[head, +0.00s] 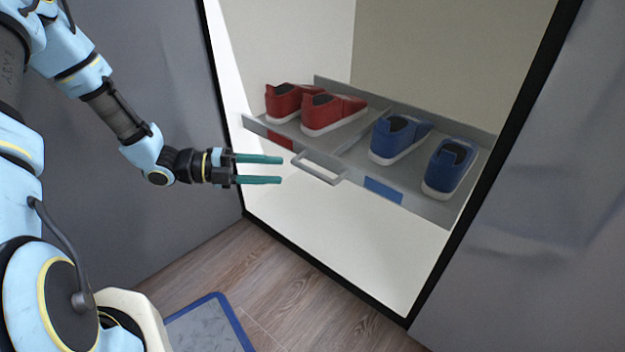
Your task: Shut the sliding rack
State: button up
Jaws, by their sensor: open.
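The sliding rack (355,152) is a grey tray inside a white cabinet with a black frame. Its front carries a grey bar handle (318,172), with a red label (280,140) on the left and a blue label (383,190) on the right. A pair of red shoes (332,112) and a pair of blue shoes (450,166) stand on it. How far the rack is pulled out is hard to tell. My gripper (281,170) is open and empty, its teal fingers pointing right, just left of the handle in the picture. Whether they touch it is unclear.
Grey panels (130,120) flank the cabinet opening, edged by the black frame (490,180). The space under the rack is empty. A blue-edged grey mat (208,325) lies on the wooden floor (285,285), which is otherwise clear here.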

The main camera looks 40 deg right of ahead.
aim_at(309, 172)
jog(key=shift+b+x, duration=1.8)
jog(key=shift+x, duration=3.05)
grip_shut()
